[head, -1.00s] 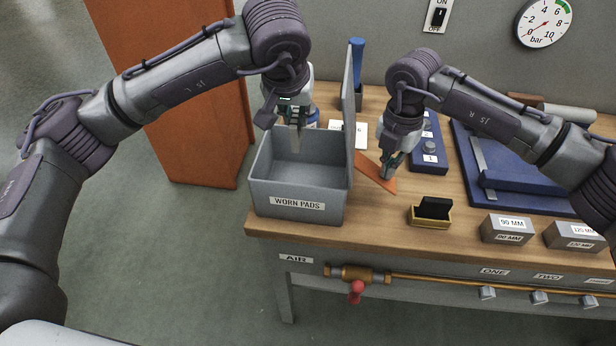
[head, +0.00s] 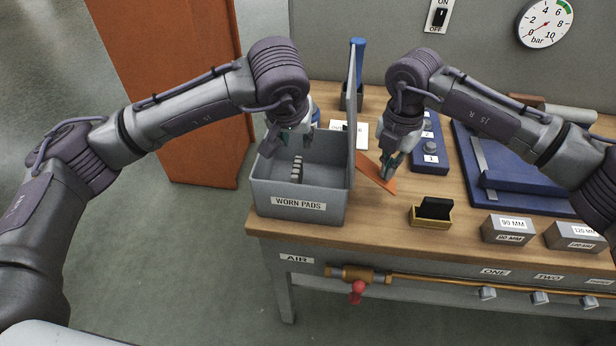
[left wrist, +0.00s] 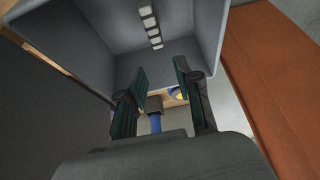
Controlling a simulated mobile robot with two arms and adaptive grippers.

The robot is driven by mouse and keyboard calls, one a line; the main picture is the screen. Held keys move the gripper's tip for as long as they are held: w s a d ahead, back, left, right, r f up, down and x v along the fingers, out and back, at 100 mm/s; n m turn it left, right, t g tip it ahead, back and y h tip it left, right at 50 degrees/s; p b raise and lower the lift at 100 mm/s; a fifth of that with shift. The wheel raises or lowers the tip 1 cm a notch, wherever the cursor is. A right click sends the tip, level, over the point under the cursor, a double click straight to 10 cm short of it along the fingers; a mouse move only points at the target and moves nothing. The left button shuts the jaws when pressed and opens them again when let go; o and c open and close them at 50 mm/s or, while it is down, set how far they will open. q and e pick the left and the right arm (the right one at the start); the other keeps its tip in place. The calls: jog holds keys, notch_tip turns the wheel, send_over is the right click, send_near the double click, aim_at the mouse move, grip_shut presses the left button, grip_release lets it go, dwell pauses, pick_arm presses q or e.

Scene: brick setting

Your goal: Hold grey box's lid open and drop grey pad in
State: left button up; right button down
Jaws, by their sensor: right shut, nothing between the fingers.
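The grey box (head: 258,200), labelled WORN PADS, stands at the bench's left front corner. Its lid (head: 350,110) is upright along the right side. The grey pad (head: 296,170), with a row of pale blocks, is inside the box; it also shows in the left wrist view (left wrist: 150,28). I cannot tell whether it lies flat or leans. My left gripper (head: 289,133) is above the box's back part, apart from the pad; its fingers are spread and empty in the left wrist view (left wrist: 160,70). My right gripper (head: 387,178) is shut and empty, right of the lid, over an orange sheet (head: 370,172).
A yellow tray (head: 430,222) holding a black pad, grey blocks (head: 507,229) and a blue fixture (head: 520,190) stand on the bench to the right. A blue-handled tool (head: 357,60) stands behind the lid. An orange cabinet (head: 190,90) is at the left.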

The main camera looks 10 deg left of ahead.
pick_arm(q)
jog(key=shift+o, duration=0.3)
jog(key=shift+r, duration=0.1)
jog(key=v, duration=1.2)
pick_arm(e)
jog(key=shift+r, duration=0.1)
pick_arm(q)
notch_tip(320, 180, up, 9)
jog(key=p, duration=0.9)
pick_arm(e)
notch_tip(320, 180, up, 18)
dwell(0.6)
dwell(0.5)
